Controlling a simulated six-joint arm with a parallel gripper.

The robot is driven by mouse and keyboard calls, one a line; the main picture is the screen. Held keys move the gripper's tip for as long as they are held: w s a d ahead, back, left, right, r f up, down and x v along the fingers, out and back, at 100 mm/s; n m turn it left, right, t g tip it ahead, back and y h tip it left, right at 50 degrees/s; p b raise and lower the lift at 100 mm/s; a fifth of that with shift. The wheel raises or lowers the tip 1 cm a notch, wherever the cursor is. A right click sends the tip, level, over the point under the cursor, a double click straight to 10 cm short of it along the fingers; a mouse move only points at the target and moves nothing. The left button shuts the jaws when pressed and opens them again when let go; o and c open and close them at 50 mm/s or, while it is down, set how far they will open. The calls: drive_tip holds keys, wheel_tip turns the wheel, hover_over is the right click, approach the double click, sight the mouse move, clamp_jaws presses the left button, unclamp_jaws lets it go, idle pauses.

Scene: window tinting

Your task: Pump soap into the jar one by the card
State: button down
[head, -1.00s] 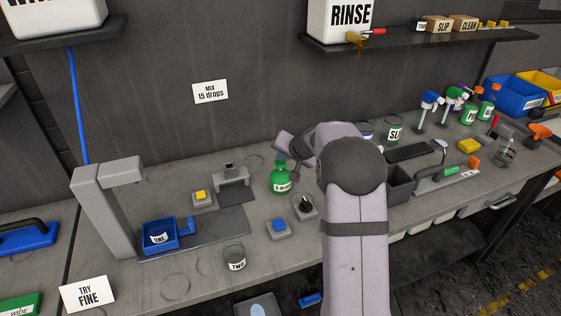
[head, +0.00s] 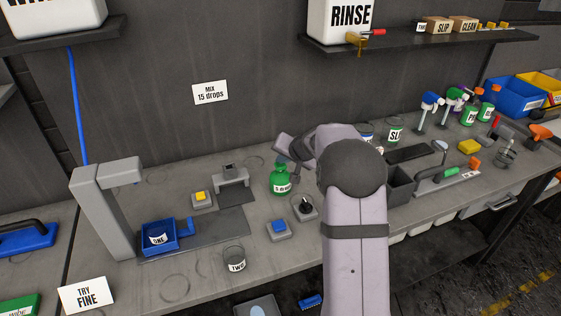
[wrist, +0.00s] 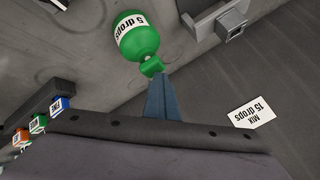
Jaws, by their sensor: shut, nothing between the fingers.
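A green pump bottle (head: 281,180) labelled in drops stands on the bench; the wrist view shows it (wrist: 137,36) reading "5 drops", with its green pump head (wrist: 152,66). My gripper (wrist: 158,76) is shut and empty, its blue-grey fingertips at the pump head; I cannot tell if they press it. In the head view the fingertips are hard to make out behind my arm. Clear jar "TWO" (head: 235,258) stands nearer the front. The wall card (head: 210,93) reads "MIX 15 drops".
A yellow button box (head: 201,199), a blue button box (head: 278,229) and a black knob box (head: 305,207) surround the bottle. A grey bracket (head: 231,182) stands to its left. A "TRY FINE" card (head: 87,295) is front left. Spray bottles (head: 430,103) stand at the right.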

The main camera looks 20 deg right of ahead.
sight(282, 166)
drive_tip(key=shift+r+p, duration=0.85)
drive_tip(key=shift+r, duration=0.25)
wheel_tip(282, 166, up, 5)
drive_tip(key=p, duration=0.3)
drive_tip(key=shift+p, duration=0.4)
idle(0.4)
